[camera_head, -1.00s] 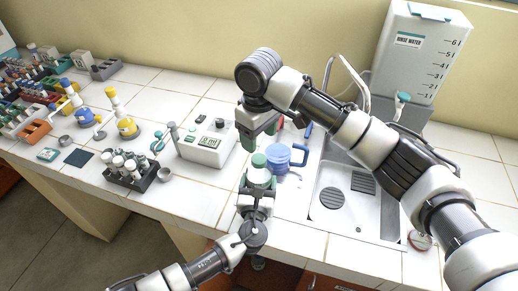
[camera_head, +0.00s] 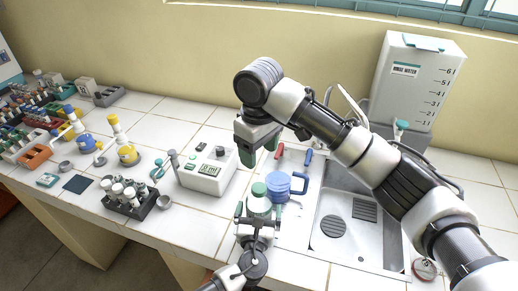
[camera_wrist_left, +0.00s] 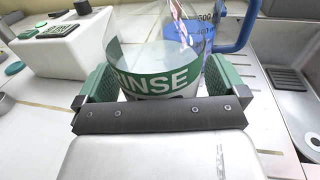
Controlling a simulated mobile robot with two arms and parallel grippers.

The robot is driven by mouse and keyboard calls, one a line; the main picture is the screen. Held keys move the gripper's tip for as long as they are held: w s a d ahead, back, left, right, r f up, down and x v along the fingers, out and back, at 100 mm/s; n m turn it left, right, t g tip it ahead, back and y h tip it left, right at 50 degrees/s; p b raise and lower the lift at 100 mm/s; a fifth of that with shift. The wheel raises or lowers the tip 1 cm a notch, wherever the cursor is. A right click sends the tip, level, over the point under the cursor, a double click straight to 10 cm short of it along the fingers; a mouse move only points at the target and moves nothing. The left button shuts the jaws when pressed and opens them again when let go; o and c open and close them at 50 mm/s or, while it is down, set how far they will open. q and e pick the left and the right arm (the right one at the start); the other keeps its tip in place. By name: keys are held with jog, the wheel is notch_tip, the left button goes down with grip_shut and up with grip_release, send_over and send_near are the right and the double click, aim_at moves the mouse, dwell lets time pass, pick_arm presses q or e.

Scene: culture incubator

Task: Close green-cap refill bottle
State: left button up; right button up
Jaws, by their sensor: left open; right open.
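The refill bottle (camera_head: 258,206) stands upright near the counter's front edge, with a green cap (camera_head: 259,188) on its top. I cannot tell how tight the cap is. My left gripper (camera_head: 257,216) is open, with its fingers on either side of the bottle's lower body. In the left wrist view, the clear bottle (camera_wrist_left: 157,75) with a green "RINSE" label sits between the green finger pads; its top is out of frame. My right gripper (camera_head: 258,150) is open and empty, pointing down above and behind the cap.
A blue-handled jug (camera_head: 277,186) stands just right of the bottle, before the sink (camera_head: 345,228). A white device (camera_head: 207,172) stands to the left, and a dark vial rack (camera_head: 130,203) farther left.

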pick_arm(q)
jog(key=shift+s+f, duration=0.1)
jog(key=shift+s, duration=0.45)
jog(key=s, duration=0.3)
jog(key=s+b, duration=0.1)
jog(key=s, duration=0.2)
jog(key=s+a, duration=0.1)
jog(key=s, duration=0.2)
jog(key=shift+s+a, duration=0.1)
jog(key=shift+s, duration=0.2)
